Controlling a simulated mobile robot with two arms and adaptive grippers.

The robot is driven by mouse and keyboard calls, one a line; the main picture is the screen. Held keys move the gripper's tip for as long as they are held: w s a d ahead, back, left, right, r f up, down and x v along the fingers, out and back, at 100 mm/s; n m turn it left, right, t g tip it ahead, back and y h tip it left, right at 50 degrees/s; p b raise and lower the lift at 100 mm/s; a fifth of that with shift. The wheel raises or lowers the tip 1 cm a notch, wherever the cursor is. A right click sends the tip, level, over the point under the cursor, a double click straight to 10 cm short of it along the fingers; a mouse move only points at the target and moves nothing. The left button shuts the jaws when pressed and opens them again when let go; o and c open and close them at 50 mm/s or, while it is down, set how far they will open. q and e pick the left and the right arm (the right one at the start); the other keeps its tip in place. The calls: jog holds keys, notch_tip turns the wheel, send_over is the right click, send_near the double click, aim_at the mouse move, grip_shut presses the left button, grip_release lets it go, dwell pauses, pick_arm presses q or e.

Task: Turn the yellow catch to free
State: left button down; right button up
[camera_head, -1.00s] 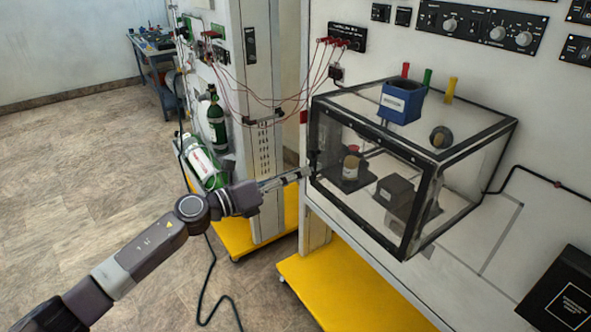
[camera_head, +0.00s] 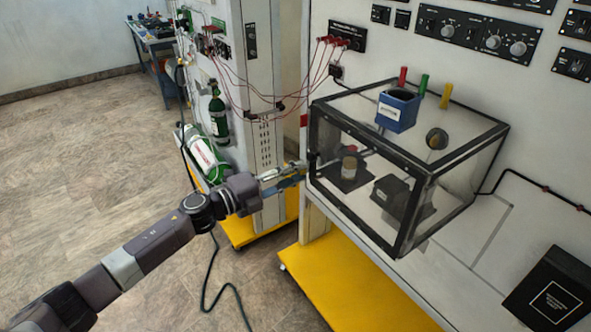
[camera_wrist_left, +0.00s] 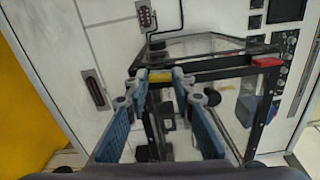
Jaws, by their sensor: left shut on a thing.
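The yellow catch (camera_wrist_left: 160,76) sits at the edge of the clear, black-framed box, between my left fingertips in the left wrist view. My left gripper (camera_wrist_left: 161,77) is shut on it, with its two blue fingers on either side. In the head view my left gripper (camera_head: 301,173) reaches the near left edge of the clear box (camera_head: 400,240). There the catch is hidden or too small to make out. My right gripper is in neither view.
A blue container (camera_head: 396,110) and a round dark knob (camera_head: 437,139) are on top of the box. Green cylinders (camera_head: 205,155) stand and lie at the left. A yellow base (camera_head: 345,285) lies below. The floor at left is clear.

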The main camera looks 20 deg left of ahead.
pick_arm(q)
jog(key=shift+n, duration=0.5)
jog(key=c, duration=1.6)
grip_release()
jog(key=v, duration=1.2)
jog(key=shift+a, duration=0.1)
